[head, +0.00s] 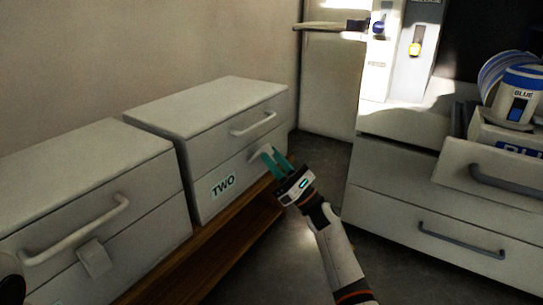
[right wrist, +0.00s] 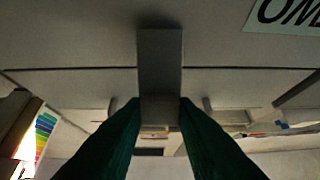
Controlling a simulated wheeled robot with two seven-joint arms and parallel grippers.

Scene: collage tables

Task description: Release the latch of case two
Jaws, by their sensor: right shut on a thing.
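Case two (head: 205,150) is a pale grey box with a "TWO" label (head: 223,186) and a bar handle (head: 253,124) on its front. Its latch (head: 256,153) is a small pale tab below the handle, partly hidden by my right gripper. My right gripper (head: 271,158) has teal fingers and is shut on this latch. In the right wrist view the latch (right wrist: 160,62) is a grey strip across the lid seam, its end between the two fingertips (right wrist: 160,112). The label shows upside down there. My left gripper is not in view.
Another pale case (head: 90,190) with a handle and a hanging latch tab (head: 95,258) stands at left. Both cases sit on a wooden bench (head: 205,255). A drawer cabinet (head: 440,205) stands at right, an upper drawer open with a "BLUE" container (head: 522,95). Dark floor lies between.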

